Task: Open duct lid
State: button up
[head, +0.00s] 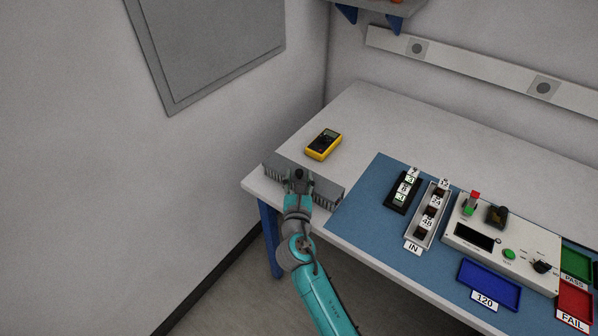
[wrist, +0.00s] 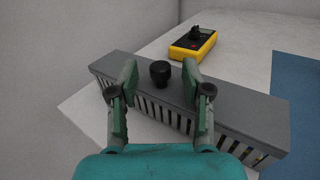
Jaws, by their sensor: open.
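A grey slotted wiring duct with a flat grey lid (head: 325,188) lies along the left front edge of the workbench. The duct lid also shows in the wrist view (wrist: 235,108), with a round black knob (wrist: 160,72) standing on it. My gripper (wrist: 158,78) is open, and its two green fingers are on either side of the knob. I cannot tell whether either finger touches it. The lid lies flat along the duct, above the slotted side (wrist: 155,108). In the head view my gripper (head: 299,178) covers the middle of the duct.
A yellow multimeter (head: 323,144) lies just behind the duct. A blue mat (head: 355,219) to the right carries small modules, a tester (head: 500,244) and a blue tray (head: 490,284). Walls stand behind and at the left. The bench behind the mat is clear.

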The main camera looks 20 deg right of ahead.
jog(key=shift+x, duration=1.25)
grip_shut()
